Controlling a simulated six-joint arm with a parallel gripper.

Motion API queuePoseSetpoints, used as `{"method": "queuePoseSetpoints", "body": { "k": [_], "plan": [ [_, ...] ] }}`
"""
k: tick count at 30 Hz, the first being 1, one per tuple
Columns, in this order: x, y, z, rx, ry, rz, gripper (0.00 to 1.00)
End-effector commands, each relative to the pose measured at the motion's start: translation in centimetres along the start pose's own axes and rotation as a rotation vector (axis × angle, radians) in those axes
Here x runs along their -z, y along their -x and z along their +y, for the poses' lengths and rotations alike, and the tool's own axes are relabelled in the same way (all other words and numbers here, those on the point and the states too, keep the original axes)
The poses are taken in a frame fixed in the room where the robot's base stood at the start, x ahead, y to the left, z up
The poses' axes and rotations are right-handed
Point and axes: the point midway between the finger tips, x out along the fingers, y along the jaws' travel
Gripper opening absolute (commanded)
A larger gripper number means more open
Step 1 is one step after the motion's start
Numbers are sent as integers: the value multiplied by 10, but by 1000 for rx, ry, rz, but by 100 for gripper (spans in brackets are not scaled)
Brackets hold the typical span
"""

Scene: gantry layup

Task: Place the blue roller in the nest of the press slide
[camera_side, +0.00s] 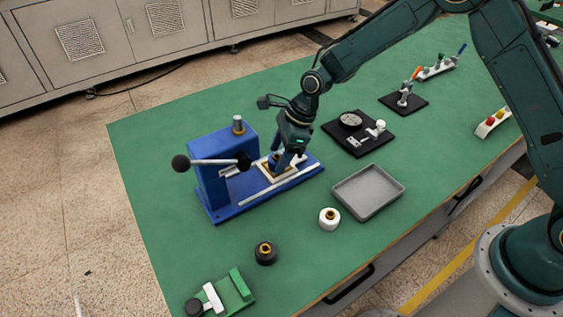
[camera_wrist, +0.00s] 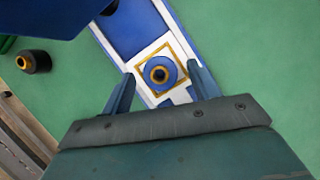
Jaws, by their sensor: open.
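The blue roller (camera_wrist: 161,73) shows in the wrist view as a round blue piece with a yellow ring and dark bore. It sits inside the yellow-edged square nest (camera_wrist: 146,55) on the white slide (camera_wrist: 181,45). In the side view the slide (camera_side: 262,180) lies on the blue press (camera_side: 207,178), and my gripper hides most of the roller. My gripper (camera_side: 275,163) points down over the nest. In the wrist view its fingers (camera_wrist: 161,85) are spread, one on each side of the roller, with visible gaps.
A black roller (camera_side: 265,253) and a white roller (camera_side: 329,218) stand on the green table near the grey tray (camera_side: 368,191). The press lever with its black knob (camera_side: 181,163) juts left. A green fixture (camera_side: 222,295) stands at the front left. Black plates with parts lie behind the tray.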

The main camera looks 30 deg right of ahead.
Motion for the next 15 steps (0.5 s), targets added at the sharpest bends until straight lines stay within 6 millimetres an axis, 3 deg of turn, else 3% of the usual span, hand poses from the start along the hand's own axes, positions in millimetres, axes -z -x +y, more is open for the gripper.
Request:
{"method": "queuePoseSetpoints", "body": {
  "k": [8, 15],
  "plan": [
    [0, 29, 0, 2, 0, -1, 61],
    [0, 67, -1, 3, 0, -2, 61]
  ]
}}
